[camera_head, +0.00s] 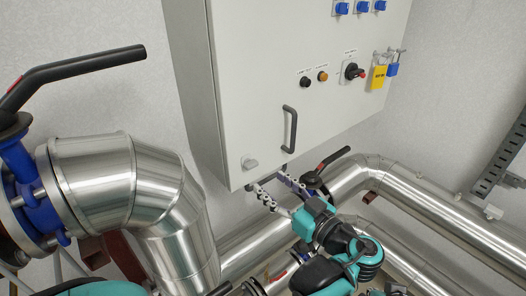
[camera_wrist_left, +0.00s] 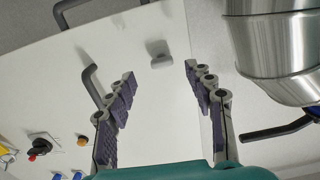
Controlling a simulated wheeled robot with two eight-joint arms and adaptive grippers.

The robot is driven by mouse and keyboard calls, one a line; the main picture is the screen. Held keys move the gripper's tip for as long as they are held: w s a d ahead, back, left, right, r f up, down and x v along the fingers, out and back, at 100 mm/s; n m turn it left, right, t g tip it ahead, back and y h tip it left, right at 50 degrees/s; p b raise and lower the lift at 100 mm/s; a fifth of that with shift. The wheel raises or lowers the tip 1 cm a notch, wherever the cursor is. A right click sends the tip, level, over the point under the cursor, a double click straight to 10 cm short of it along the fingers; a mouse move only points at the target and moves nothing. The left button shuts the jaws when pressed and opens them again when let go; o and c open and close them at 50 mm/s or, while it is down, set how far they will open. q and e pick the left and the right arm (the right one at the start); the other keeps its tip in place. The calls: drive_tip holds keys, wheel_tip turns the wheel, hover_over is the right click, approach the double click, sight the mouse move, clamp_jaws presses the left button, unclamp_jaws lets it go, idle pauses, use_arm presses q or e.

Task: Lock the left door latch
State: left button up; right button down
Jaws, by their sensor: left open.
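The door latch (camera_head: 250,163) is a small pale grey knob near the lower left corner of the grey cabinet door (camera_head: 255,100). It also shows in the left wrist view (camera_wrist_left: 159,54), roughly centred between and just beyond the fingertips. My left gripper (camera_head: 265,182) is open and empty below the cabinet's lower edge in the head view, its fingertips pointing up toward the latch. In the left wrist view its two purple-padded fingers (camera_wrist_left: 160,73) are spread wide. No contact with the latch is visible. My right gripper is not in view.
A dark door handle (camera_head: 289,130) stands out right of the latch. Shiny pipes (camera_head: 130,185) and a black-handled valve (camera_head: 70,72) fill the left. More pipes (camera_head: 420,215) run below the cabinet. A rotary switch (camera_head: 352,71) and padlocks (camera_head: 378,78) sit higher up.

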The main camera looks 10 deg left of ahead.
sight(254, 167)
use_arm(q)
drive_tip(key=x, duration=0.5)
drive_tip(key=r+x, duration=0.1)
drive_tip(key=x, duration=0.1)
drive_tip(key=shift+a, duration=0.2)
drive_tip(key=shift+w, duration=0.1)
drive_tip(key=c, duration=1.1)
